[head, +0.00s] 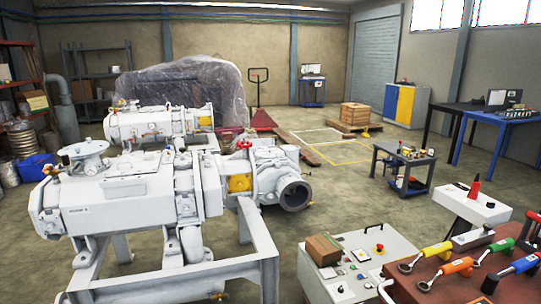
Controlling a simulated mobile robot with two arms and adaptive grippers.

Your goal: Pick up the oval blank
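I cannot make out a thing that is clearly the oval blank. A red-brown bench top (440,291) at the lower right holds spanner-like tools with coloured handles, among them a yellow one (438,249), an orange one (458,265), a green one (501,244) and a blue one (526,263). A small dark item (490,284) lies near them, too small to identify. Neither of my grippers is in view.
A large white screw vacuum pump (122,200) on a grey frame (262,250) fills the left. A grey control cabinet (362,262) with a brown box (323,250) stands beside the bench. A small dark trolley (405,155) is further back. Open floor lies between.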

